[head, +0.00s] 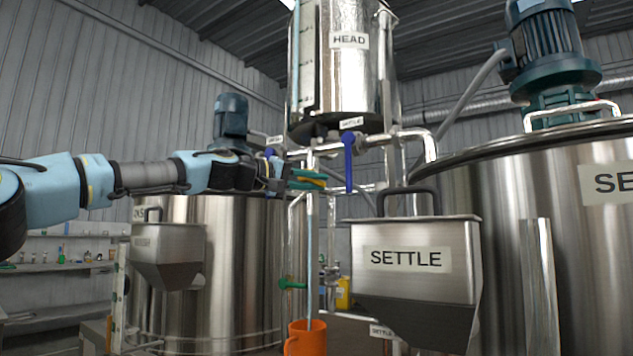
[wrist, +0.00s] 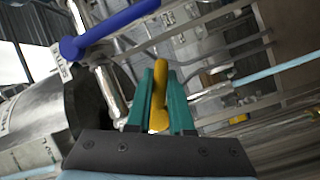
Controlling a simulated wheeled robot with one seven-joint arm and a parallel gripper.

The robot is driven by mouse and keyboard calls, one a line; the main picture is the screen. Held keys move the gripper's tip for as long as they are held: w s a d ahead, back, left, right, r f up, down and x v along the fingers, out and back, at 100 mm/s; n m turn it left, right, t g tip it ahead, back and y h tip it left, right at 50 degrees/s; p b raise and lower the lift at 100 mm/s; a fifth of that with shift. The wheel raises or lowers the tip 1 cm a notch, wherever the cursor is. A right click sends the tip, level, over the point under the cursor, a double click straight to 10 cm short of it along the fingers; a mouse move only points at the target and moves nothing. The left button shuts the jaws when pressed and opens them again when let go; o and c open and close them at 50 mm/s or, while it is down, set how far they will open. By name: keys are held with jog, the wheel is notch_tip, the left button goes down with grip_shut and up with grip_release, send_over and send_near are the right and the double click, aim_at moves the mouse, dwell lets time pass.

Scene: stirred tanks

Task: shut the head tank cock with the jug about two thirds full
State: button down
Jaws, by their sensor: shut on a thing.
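The steel head tank (head: 348,40), labelled HEAD, hangs above the middle of the head view. My gripper (head: 318,180) is below it, its teal fingers shut on a yellow cock handle (head: 312,176). In the wrist view the yellow handle (wrist: 159,95) stands between the two teal fingers. A pale blue stream (head: 309,255) falls from under the cock into the orange jug (head: 306,340), which stands low in the picture. The stream also shows in the wrist view (wrist: 285,70). The jug's inside and its level are hidden.
A blue cock handle (head: 348,160) hangs close to the right of my gripper, by a SETTLE tag. It also shows in the wrist view (wrist: 110,30). A SETTLE hopper (head: 415,275) stands at front right, before a large steel tank (head: 570,240). Pipes run close around the gripper.

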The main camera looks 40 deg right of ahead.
jog(key=c, duration=0.8)
grip_release()
jog(key=w+a+b, duration=0.2)
jog(key=a+b, duration=0.2)
jog(key=a, duration=0.6)
jog(key=shift+a, duration=0.35)
jog(key=shift+s, duration=0.1)
